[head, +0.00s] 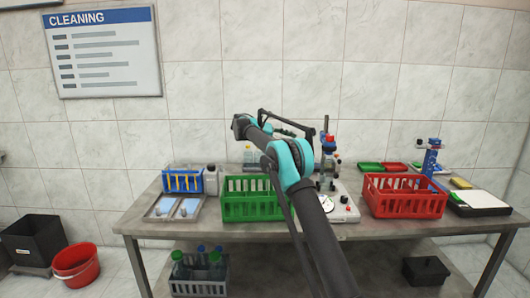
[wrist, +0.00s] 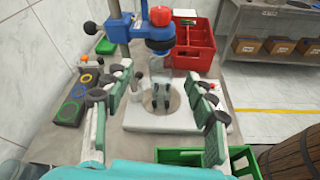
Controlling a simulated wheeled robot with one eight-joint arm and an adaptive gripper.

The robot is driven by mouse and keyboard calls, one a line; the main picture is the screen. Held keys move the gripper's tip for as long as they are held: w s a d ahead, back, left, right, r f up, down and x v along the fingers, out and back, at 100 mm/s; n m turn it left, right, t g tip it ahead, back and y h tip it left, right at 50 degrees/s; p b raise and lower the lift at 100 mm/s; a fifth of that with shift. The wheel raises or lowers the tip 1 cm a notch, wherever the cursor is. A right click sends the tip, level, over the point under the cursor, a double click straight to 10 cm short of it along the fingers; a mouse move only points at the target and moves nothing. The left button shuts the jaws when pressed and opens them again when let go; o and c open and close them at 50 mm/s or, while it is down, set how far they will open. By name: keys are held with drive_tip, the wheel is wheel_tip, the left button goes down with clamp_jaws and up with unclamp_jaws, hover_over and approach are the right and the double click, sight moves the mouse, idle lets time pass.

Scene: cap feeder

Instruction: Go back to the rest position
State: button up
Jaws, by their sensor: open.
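My gripper (wrist: 158,88) is open, with its two green and grey fingers spread apart and nothing between them. It hangs over the bench in front of a device with a white base (wrist: 135,120), a blue and red head (wrist: 160,38) and a round plate holding small dark parts. In the head view my teal and black arm reaches up over the bench, and I cannot make out the gripper's fingers there. The same device (head: 345,208) stands just right of my arm, partly hidden by it.
A green crate (head: 252,207) and a red crate (head: 405,203) stand either side of the device on the bench (head: 160,229). A blue rack (head: 183,181) is at left; a white pad (head: 478,199) is at right. In the wrist view a wooden barrel (wrist: 290,150) stands at lower right.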

drive_tip(key=s+d+f+m+y, duration=0.2)
drive_tip(key=s+d+f+y, duration=0.15)
drive_tip(key=s, duration=0.35)
drive_tip(key=s+d+f+m+y, duration=0.2)
drive_tip(key=s+d+f+m, duration=0.15)
drive_tip(key=s, duration=0.45)
drive_tip(key=s+d+f+m+y, duration=0.1)
drive_tip(key=s+d+f+y, duration=0.2)
drive_tip(key=s, duration=0.4)
drive_tip(key=s+a+f+m+t+y, duration=0.1)
drive_tip(key=s+f, duration=0.4)
drive_tip(key=s, duration=0.6)
drive_tip(key=s+a+f+m+t+y, duration=0.1)
drive_tip(key=s+f+m+y, duration=0.2)
drive_tip(key=s, duration=0.8)
drive_tip(key=s+a+f+m+t+y, duration=0.1)
drive_tip(key=s+f+m+y, duration=0.1)
drive_tip(key=s+f+m, duration=0.3)
drive_tip(key=s+f, duration=0.3)
drive_tip(key=s, duration=0.2)
drive_tip(key=shift+s+f+m, duration=0.3)
drive_tip(key=shift+s+m, duration=0.05)
drive_tip(key=shift+s, duration=0.05)
drive_tip(key=shift+a, duration=0.1)
